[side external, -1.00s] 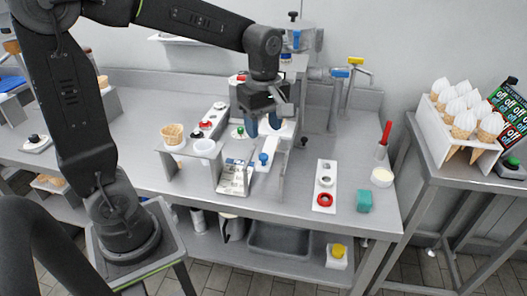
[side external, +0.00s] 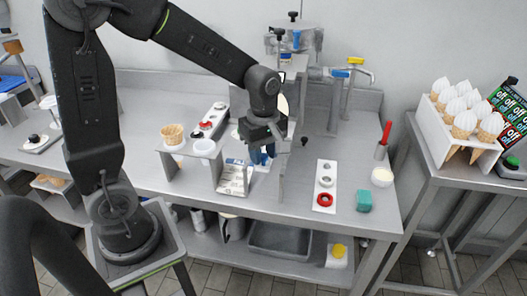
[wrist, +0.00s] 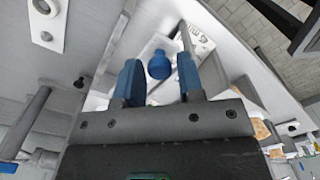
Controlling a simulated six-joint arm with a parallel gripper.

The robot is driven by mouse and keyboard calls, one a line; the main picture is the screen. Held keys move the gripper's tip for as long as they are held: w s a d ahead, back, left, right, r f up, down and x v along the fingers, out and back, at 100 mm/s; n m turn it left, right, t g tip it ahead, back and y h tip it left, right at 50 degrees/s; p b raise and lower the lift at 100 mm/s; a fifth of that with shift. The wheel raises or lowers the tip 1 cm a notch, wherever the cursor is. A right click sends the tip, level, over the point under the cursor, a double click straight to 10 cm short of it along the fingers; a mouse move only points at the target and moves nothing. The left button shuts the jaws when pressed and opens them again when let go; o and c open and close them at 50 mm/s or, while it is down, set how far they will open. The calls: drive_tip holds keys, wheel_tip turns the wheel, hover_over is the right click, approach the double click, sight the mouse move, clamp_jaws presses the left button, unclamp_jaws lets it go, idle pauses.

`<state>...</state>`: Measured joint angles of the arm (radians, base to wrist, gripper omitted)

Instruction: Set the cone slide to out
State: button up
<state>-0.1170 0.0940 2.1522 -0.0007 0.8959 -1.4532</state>
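The cone slide is a pale slide with a round blue knob (wrist: 159,66), which shows in the wrist view between my two blue fingers. My gripper (side external: 262,156) points down at the slide in front of the machine. In the wrist view my gripper (wrist: 159,60) is open, with one finger on each side of the knob and gaps visible on both sides. In the side view the fingers hide most of the knob. How far the slide is pushed or pulled cannot be told.
A printed white packet (side external: 235,178) stands just left of the gripper. A grey upright panel (side external: 291,170) is close on its right. A white strip with a red ring (side external: 325,200) and a teal block (side external: 363,201) lie farther right. A cone stand (side external: 172,134) is at left.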

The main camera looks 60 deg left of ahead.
clamp_jaws()
drive_tip(key=s+d, duration=0.7)
drive_tip(key=d, duration=0.1)
drive_tip(key=shift+s, duration=0.4)
drive_tip(key=shift+o, duration=1.6)
unclamp_jaws()
drive_tip(key=shift+a, duration=0.1)
wheel_tip(320, 180, up, 14)
drive_tip(key=shift+f, duration=0.1)
